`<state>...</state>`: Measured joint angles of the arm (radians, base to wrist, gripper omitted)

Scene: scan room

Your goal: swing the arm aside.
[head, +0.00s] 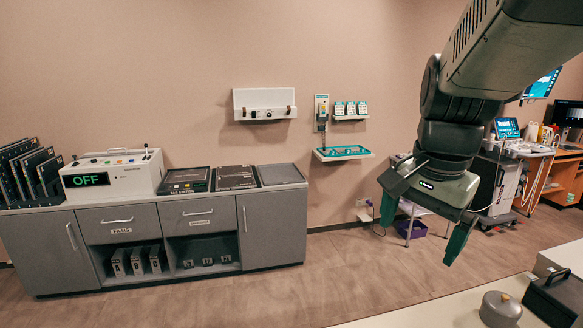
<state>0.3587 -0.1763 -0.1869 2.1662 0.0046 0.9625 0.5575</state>
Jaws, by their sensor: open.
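My arm comes in from the top right corner of the head view and hangs down over the right half. My gripper (424,232) is at its lower end, with two green fingers spread wide apart and nothing between them. It hangs in front of the floor and the back wall, above and behind the near table edge, and appears to touch nothing. The arm hides part of the wall and part of the equipment at the right.
A grey cabinet (272,228) stands along the wall at left, bearing a white box reading OFF (112,174) and flat black cases (236,177). A wall tray (343,153) hangs mid-view. The near table (400,318) holds a grey round pot (500,309) and a black box (556,294).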

